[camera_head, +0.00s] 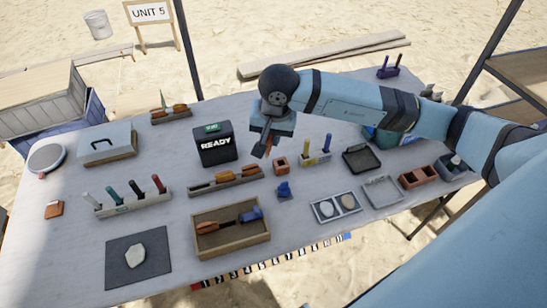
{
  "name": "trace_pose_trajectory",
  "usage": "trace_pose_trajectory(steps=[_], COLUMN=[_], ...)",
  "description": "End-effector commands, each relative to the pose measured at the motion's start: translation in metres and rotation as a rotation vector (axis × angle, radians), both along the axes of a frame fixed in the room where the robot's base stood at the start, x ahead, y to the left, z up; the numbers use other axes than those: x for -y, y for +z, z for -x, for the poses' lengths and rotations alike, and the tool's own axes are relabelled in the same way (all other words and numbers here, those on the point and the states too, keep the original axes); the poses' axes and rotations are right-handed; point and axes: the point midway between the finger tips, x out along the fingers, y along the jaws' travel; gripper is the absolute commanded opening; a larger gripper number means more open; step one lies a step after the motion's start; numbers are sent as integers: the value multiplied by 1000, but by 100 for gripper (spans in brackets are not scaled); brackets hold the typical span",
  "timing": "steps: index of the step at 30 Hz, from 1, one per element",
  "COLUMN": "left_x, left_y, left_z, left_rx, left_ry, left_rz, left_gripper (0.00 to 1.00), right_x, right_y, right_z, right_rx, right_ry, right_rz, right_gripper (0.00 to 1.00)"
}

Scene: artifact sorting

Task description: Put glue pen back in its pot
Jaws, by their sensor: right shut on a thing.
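My right gripper (266,146) hangs over the middle of the table, pointing down. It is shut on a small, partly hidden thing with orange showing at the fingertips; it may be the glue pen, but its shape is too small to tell. A small terracotta pot-like block (281,166) with a dark opening stands just below and right of the gripper in the picture, apart from it. I cannot tell for sure that this is the pen's pot. My left gripper is not in view.
A black READY box (215,146) stands left of the gripper. A pen rack (130,206) is at left. A rack with blue and yellow pens (316,158) stands close right.

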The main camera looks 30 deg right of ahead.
Motion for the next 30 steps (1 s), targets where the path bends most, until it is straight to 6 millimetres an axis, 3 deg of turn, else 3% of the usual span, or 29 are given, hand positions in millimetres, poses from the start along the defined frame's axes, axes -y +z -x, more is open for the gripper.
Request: trace_pose_trajectory(steps=[12, 30], left_x=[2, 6], left_y=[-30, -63], left_z=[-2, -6], left_rx=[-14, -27], left_ry=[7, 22], left_rz=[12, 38], left_gripper=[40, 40], right_x=[34, 84], right_y=[-9, -15], right_z=[-38, -76], right_rx=[-50, -43], right_ry=[-1263, -3096], right_rz=[-22, -189], right_gripper=[0, 0])
